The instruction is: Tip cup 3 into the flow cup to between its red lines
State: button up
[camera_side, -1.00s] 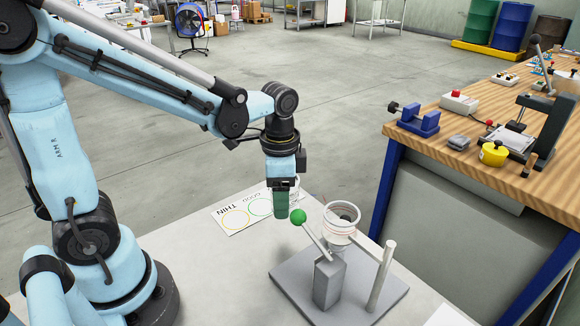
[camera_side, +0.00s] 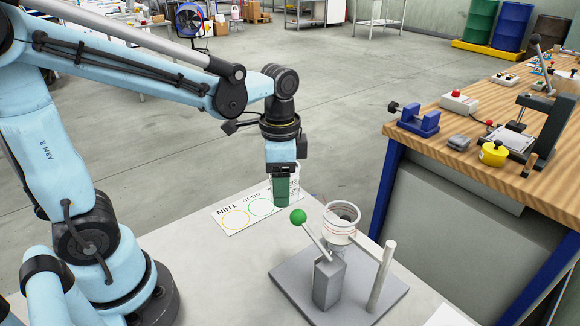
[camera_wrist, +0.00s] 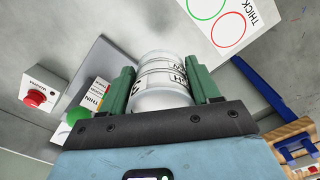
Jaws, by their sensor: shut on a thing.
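My gripper (camera_side: 284,202) is shut on a white cup (camera_wrist: 162,92). In the wrist view, the cup sits between the green fingers, with black print on its side that I cannot read clearly. In the side view, the cup is mostly hidden behind the fingers and looks about upright. The flow cup (camera_side: 340,236), white with red lines, stands in the stand to the right of my gripper and a little nearer the camera. The inside of the flow cup is dark, and I cannot tell its level. My gripper is apart from it.
A lever with a green knob (camera_side: 298,216) rises from the stand (camera_side: 283,277) between my gripper and the flow cup. A post (camera_side: 381,276) stands at right. A card with coloured circles (camera_side: 234,219) lies left. A red button box (camera_wrist: 36,98) shows in the wrist view.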

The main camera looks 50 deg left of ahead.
notch_tip(320, 180, up, 17)
jog(key=d+m, duration=1.2)
jog(key=d, duration=0.6)
jog(key=shift+n, duration=0.3)
jog(key=f, duration=0.4)
jog(key=shift+w+a+f, duration=0.2)
jog(key=shift+f, duration=2.05)
jog(key=shift+d+r+h, duration=0.15)
jog(key=shift+d+h, duration=0.05)
jog(key=shift+h, duration=0.9)
jog(key=shift+d+h, duration=0.4)
jog(key=shift+h, duration=0.7)
jog(key=shift+d+h, duration=0.1)
jog(key=shift+h, duration=0.2)
jog(key=shift+s+d+f+h, duration=0.1)
jog(key=shift+d+f+h, duration=0.05)
jog(key=shift+h, duration=0.85)
jog(key=shift+d+f+h, duration=0.15)
jog(key=shift+h, duration=0.85)
